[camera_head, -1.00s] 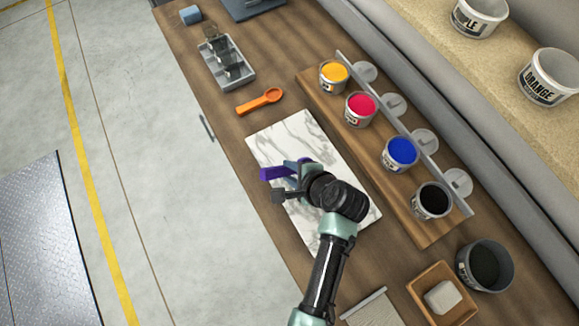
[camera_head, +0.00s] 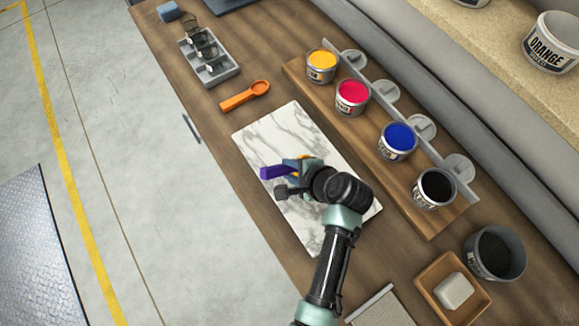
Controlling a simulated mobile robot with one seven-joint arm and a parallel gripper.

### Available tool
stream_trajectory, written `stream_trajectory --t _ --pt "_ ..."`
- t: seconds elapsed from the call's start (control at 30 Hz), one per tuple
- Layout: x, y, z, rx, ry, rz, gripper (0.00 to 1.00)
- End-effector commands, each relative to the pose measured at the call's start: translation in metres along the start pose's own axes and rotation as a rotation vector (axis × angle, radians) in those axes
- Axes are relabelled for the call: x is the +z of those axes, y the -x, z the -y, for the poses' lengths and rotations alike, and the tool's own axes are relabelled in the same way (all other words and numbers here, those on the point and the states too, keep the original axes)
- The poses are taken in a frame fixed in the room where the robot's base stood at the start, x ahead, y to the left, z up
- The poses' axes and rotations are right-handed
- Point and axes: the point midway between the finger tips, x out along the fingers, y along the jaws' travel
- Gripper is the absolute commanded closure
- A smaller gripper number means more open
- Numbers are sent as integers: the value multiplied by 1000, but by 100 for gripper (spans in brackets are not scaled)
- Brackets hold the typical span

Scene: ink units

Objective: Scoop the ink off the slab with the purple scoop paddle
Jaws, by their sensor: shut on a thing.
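The white marble slab (camera_head: 285,128) lies on the wooden bench. My gripper (camera_head: 298,178) is over the middle of the slab, shut on the purple scoop paddle (camera_head: 274,172). The purple end sticks out to the left of the fingers; the rest of the paddle is hidden by the gripper. A small yellow-orange patch (camera_head: 291,163) shows beside the fingers; I cannot tell whether it is ink on the paddle or on the slab. My gripper and wrist hide part of the slab. I cannot tell whether the paddle touches the slab.
Open yellow (camera_head: 322,62), red (camera_head: 352,94), blue (camera_head: 397,139) and black (camera_head: 434,186) ink tins stand on a wooden rack to the right. An orange scoop (camera_head: 245,95) lies above the slab. A grey tray (camera_head: 208,61) stands top left; a wooden box (camera_head: 435,281) is lower right.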

Motion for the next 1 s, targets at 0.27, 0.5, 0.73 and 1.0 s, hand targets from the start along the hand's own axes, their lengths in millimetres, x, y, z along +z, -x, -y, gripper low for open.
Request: stream_trajectory --t 0.27,0.5,0.73,1.0 --pt "0 0 0 0 0 0 100" --pt "6 14 11 0 1 0 100" --pt "14 31 24 0 0 1 100" --pt "18 40 30 0 0 1 100"
